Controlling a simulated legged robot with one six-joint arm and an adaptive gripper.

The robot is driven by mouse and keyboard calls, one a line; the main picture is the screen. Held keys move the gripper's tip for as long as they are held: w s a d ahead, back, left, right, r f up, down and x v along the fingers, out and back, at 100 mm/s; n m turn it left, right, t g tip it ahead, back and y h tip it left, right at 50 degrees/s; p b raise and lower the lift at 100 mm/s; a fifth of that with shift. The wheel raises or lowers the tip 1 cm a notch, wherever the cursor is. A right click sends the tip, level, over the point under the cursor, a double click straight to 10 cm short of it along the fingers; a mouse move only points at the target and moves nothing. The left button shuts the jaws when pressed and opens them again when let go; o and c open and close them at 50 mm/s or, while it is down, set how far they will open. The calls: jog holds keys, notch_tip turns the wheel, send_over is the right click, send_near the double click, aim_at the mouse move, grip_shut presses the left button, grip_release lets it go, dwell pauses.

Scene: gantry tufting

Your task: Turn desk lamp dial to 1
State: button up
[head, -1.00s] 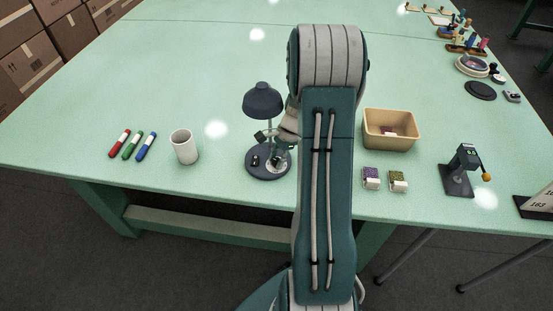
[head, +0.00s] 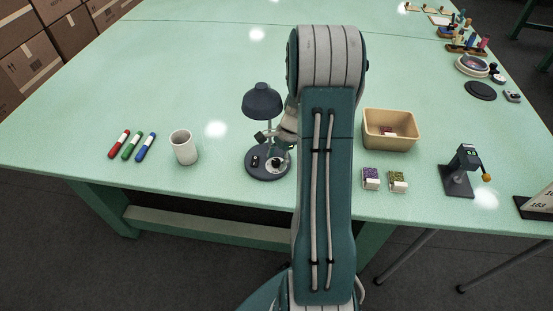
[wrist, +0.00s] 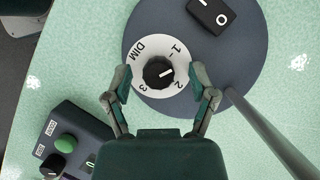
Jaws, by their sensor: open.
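The desk lamp (head: 262,98) stands on a round dark base (head: 253,171). In the wrist view its black dial knob (wrist: 155,76) sits in a white ring (wrist: 147,59) marked DIM, 1, 2 and 3. The knob's white line points right and slightly up, between 1 and 2. My gripper (wrist: 161,80) is open, with one finger on each side of the knob and a gap to it on both sides. In the head view my gripper (head: 272,144) is over the lamp base, partly hidden by my arm.
A black rocker switch (wrist: 208,14) and the lamp post (wrist: 262,126) are near the dial. A control box (wrist: 84,131) with a green button stands close by.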

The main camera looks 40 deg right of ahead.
jog(key=v, duration=0.7)
jog(key=shift+d+r, duration=0.15)
jog(key=shift+r, duration=0.05)
jog(key=m, duration=0.1)
jog(key=a+m+t, duration=0.1)
jog(key=m, duration=0.1)
jog(key=shift+h, duration=0.4)
jog(key=m, duration=0.3)
jog(key=a+m+t+h, duration=0.1)
jog(key=shift+s, duration=0.3)
jog(key=m, duration=0.3)
jog(key=s+m+t+h, duration=0.1)
jog(key=shift+a+r, duration=0.1)
jog(key=shift+a, duration=0.2)
jog(key=m, duration=0.2)
jog(key=s+m+h, duration=0.1)
jog(key=m, duration=0.1)
jog(key=shift+s+a+t, duration=0.15)
jog(key=shift+t, duration=0.25)
jog(key=shift+f, duration=0.25)
jog(key=shift+x, duration=3.55)
